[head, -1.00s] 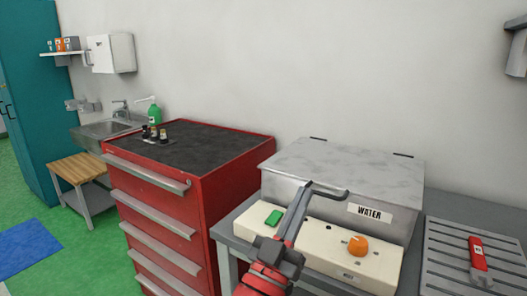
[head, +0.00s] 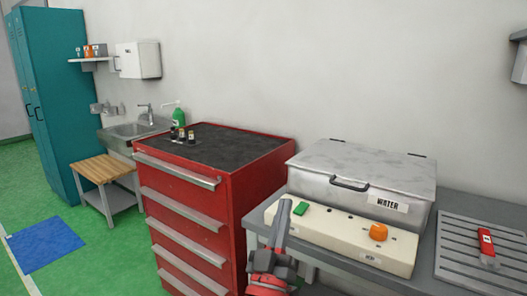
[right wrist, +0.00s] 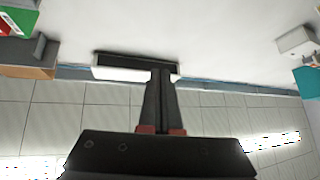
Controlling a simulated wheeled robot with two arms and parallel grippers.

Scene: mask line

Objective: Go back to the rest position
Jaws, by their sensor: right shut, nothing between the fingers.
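My right gripper (head: 284,210) comes up from the bottom of the head view, its fingers pointing up. It is shut and empty, in front of the left end of the cream control panel (head: 335,232). In the right wrist view its closed fingers (right wrist: 160,78) point away from the camera with nothing between them. Part of the panel's left end is hidden behind it. My left gripper is not in view.
The grey bin (head: 325,197) marked WATER has its lid down, behind the panel with its green button (head: 300,208) and orange knob (head: 378,232). A red tool (head: 486,243) lies on a slatted tray (head: 455,262). A red cabinet (head: 240,195) stands left.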

